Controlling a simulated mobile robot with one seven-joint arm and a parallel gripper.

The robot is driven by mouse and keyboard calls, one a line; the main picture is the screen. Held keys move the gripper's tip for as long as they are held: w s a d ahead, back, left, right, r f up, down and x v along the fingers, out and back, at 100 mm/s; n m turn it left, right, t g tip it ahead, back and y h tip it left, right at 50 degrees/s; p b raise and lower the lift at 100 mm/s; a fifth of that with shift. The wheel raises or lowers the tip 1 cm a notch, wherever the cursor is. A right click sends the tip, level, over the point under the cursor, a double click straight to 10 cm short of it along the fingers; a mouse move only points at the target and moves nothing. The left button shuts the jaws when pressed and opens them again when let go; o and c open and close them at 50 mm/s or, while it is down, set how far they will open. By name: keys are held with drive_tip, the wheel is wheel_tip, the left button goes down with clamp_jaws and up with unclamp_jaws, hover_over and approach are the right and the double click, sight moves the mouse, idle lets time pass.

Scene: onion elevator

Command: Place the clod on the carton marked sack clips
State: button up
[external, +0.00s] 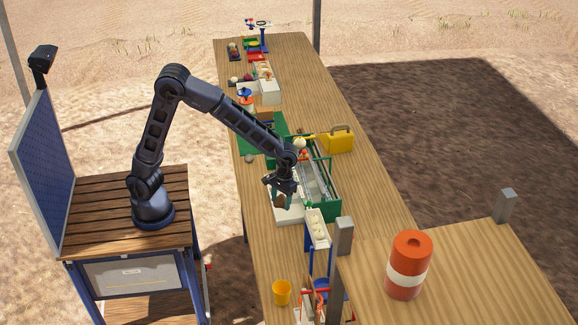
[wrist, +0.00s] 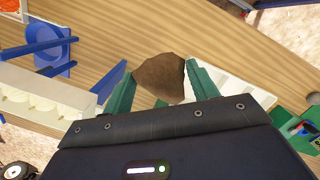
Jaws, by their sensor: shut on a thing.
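The clod (wrist: 160,77) is a brown, rough lump between the two green fingers of my gripper (wrist: 163,84) in the wrist view. My gripper is shut on it. In the external view my gripper (external: 281,196) holds the clod (external: 281,202) low over a white box-like thing (external: 290,216) beside the green-framed machine. I cannot tell whether the clod touches anything below. No label reading sack clips is legible, so I cannot tell which thing is that carton. A pale box (external: 270,93) stands farther up the table.
The green-framed machine (external: 335,205) stands right of my gripper. A white egg-tray-like chute (external: 317,230) on blue legs is in front. The table's right side is mostly bare.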

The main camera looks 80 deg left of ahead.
drive_tip(key=shift+w, duration=0.1)
drive_tip(key=w+a+r+n, duration=0.3)
drive_tip(key=w+a, duration=0.6)
drive_tip(key=a, duration=0.4)
drive_tip(key=w+a+r+n, duration=0.2)
drive_tip(key=w+a+n, duration=0.1)
drive_tip(key=w+a, duration=0.8)
drive_tip(key=a+r+n+t, duration=0.1)
drive_tip(key=a+r+n, duration=0.1)
drive_tip(key=a, duration=1.2)
drive_tip(key=a+r+n, duration=0.2)
drive_tip(key=a, duration=1.1)
wheel_tip(320, 180, up, 4)
drive_tip(key=n+t, duration=0.1)
drive_tip(key=n, duration=0.4)
hover_over(265, 109)
drive_tip(key=shift+h, duration=0.3)
drive_tip(key=f, duration=2)
drive_tip(key=shift+s+a, duration=0.15)
drive_tip(key=shift+s, duration=0.1)
drive_tip(key=shift+f, duration=0.15)
